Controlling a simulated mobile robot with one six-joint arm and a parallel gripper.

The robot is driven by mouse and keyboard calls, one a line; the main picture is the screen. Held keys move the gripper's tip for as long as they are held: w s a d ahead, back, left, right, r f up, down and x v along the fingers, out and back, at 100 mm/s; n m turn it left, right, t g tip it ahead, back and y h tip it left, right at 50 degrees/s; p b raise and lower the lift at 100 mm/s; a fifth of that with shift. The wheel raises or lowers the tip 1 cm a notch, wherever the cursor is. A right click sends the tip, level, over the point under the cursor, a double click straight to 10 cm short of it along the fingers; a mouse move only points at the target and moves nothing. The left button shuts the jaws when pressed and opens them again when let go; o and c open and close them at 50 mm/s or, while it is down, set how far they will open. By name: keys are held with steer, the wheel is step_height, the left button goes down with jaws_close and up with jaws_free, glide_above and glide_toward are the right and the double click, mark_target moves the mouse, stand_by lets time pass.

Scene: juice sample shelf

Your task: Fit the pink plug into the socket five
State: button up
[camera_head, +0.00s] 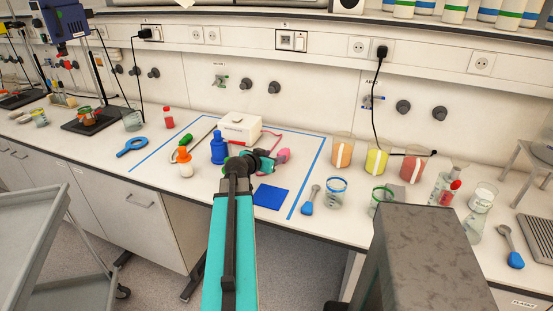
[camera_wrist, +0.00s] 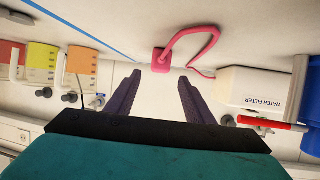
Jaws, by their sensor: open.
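The pink plug (camera_head: 283,155) is at the right end of my gripper (camera_head: 270,160) in the head view. In the wrist view, the pink plug (camera_wrist: 162,61) lies on the white bench, just beyond and roughly between the fingertips of my gripper (camera_wrist: 162,75). The fingers are apart with nothing between them. The plug's pink cord loops right toward the white water filter box (camera_wrist: 250,88). Wall sockets line the rail above the bench, including a double one (camera_head: 204,35), a framed panel (camera_head: 292,40) and a single one (camera_head: 482,63). I cannot read which is five.
The water filter (camera_head: 240,128), a blue bottle (camera_head: 218,147) and an orange-topped bottle (camera_head: 184,162) stand left of the plug. Beakers of orange (camera_head: 341,152), yellow (camera_head: 376,158) and red (camera_head: 414,163) stand right. A black plug (camera_head: 381,52) fills one socket.

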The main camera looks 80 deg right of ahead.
steer(key=shift+v, duration=1.3)
steer(key=shift+r, duration=0.15)
